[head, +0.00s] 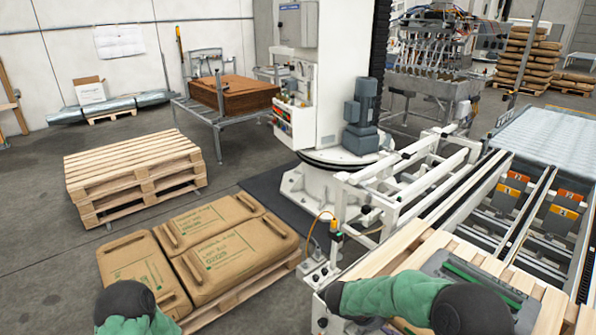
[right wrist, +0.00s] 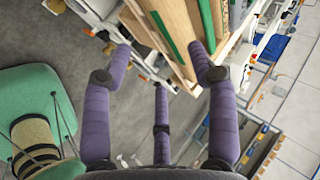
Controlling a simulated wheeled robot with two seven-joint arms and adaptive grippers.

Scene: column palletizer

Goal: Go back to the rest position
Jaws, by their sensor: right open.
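My right gripper (right wrist: 160,62) shows in the right wrist view with its purple fingers spread apart and nothing between them. Past its fingertips are the end of a pale wooden pallet (right wrist: 165,35) with green strips, and grey floor. In the head view my right arm, in a green sleeve with black joints, crosses the bottom right over the conveyor end; its gripper cannot be made out there. My left arm shows only as a black joint and green sleeve at the bottom left. My left gripper is out of view.
Brown sacks (head: 215,240) lie on a pallet at the front left. Empty pallets (head: 130,165) are stacked behind it. The white palletizer column (head: 325,110) stands at centre, and a roller conveyor (head: 545,150) runs along the right. Grey floor is open at the far left.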

